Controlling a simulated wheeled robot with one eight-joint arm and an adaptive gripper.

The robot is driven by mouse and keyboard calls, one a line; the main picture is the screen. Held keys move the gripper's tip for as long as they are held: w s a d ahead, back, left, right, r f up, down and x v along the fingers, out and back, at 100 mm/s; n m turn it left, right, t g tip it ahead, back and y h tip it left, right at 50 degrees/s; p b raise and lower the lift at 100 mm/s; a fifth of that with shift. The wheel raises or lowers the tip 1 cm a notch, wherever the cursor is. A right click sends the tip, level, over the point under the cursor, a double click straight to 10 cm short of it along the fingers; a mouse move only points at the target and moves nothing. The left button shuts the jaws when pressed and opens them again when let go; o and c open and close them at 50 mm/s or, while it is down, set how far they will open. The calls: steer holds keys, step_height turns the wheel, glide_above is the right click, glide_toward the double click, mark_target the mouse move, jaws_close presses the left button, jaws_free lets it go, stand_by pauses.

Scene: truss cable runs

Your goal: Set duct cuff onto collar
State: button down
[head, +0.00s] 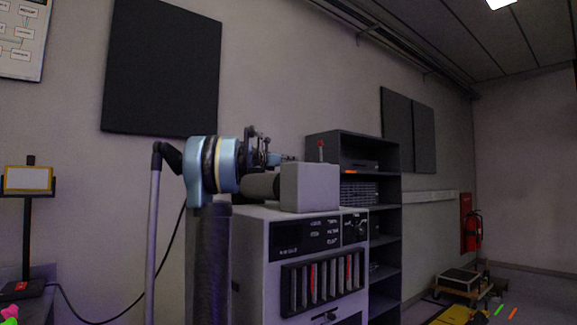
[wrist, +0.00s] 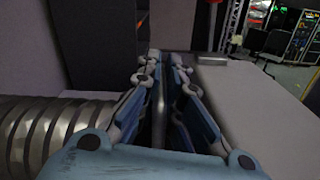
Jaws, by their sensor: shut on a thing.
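A ribbed silver duct (wrist: 30,130) lies just left of the fingers in that view. In the head view a dark round cylinder (head: 262,186) meets the left side of the grey box (head: 310,187). The collar cannot be told apart, and whether cuff and collar touch is hidden.
The grey box stands on a cabinet (head: 318,265) with a dark panel and slotted front. A dark shelf unit (head: 385,220) stands behind it on the right. A yellow-framed stand (head: 28,180) is at far left. A cart (head: 460,280) sits on the floor at right.

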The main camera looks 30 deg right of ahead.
steer(key=shift+s+f, duration=0.1)
steer(key=c, duration=1.7)
jaws_free()
steer(key=shift+s, duration=0.1)
steer(key=shift+a, duration=0.1)
steer(key=a, duration=1.2)
steer(key=shift+s, duration=0.2)
